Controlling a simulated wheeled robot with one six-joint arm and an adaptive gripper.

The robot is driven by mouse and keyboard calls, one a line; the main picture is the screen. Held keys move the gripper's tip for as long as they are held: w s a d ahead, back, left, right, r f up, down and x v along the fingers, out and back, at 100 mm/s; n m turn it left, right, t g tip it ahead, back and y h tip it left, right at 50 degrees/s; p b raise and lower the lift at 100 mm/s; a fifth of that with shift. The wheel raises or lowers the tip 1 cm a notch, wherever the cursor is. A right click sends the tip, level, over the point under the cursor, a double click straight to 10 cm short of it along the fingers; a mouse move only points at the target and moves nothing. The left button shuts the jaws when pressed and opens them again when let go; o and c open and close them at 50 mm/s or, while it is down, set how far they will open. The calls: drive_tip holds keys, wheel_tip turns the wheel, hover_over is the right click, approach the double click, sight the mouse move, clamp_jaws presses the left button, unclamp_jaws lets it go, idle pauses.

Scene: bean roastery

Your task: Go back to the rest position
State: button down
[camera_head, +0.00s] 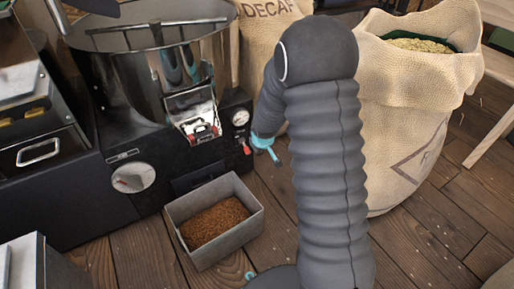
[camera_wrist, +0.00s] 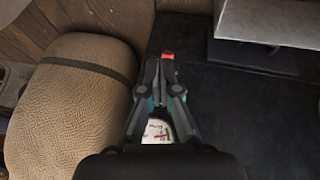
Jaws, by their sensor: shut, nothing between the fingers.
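My gripper (camera_wrist: 162,78) is shut and empty in the wrist view, its two fingers together. In the camera_head view my grey ribbed arm hides most of it; a teal part and a dark finger (camera_head: 276,159) show to the left of the arm. The gripper is in front of the black roaster (camera_head: 130,150), close to its dial gauge (camera_head: 240,117) and a small red-tipped lever (camera_head: 247,149). In the wrist view the red tip (camera_wrist: 168,56) shows just past the fingertips, and the gauge (camera_wrist: 158,131) shows between the finger links. I cannot tell whether the fingers touch the lever.
A grey metal bin (camera_head: 254,227) with brown ground material stands on the wooden floor below the roaster. A burlap sack marked DECAF (camera_head: 250,45) stands behind my arm. A large open sack (camera_head: 405,130) of pale beans stands right. Floor at the lower right (camera_head: 420,240) is clear.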

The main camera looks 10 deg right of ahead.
drive_tip(key=shift+s+d+r, duration=0.1)
drive_tip(key=shift+s+d, duration=0.05)
drive_tip(key=shift+s, duration=0.15)
drive_tip(key=s+d+r+m+g+h, duration=0.15)
drive_tip(key=s+g, duration=0.25)
drive_tip(key=s, duration=0.7)
drive_tip(key=s+r+m+t+p, duration=0.1)
drive_tip(key=s+r+p, duration=0.1)
drive_tip(key=s+r, duration=0.5)
drive_tip(key=s+a+r+m+t+y+p, duration=0.1)
drive_tip(key=s+r, duration=0.6)
drive_tip(key=r, duration=0.7)
drive_tip(key=s+r+m+t+p, duration=0.1)
drive_tip(key=s+r+t+p, duration=0.1)
drive_tip(key=s+r, duration=0.6)
wheel_tip(320, 180, up, 2)
drive_tip(key=shift+a+r+y+p, duration=0.25)
drive_tip(key=shift+a+y+p, duration=0.1)
drive_tip(key=shift+p, duration=0.1)
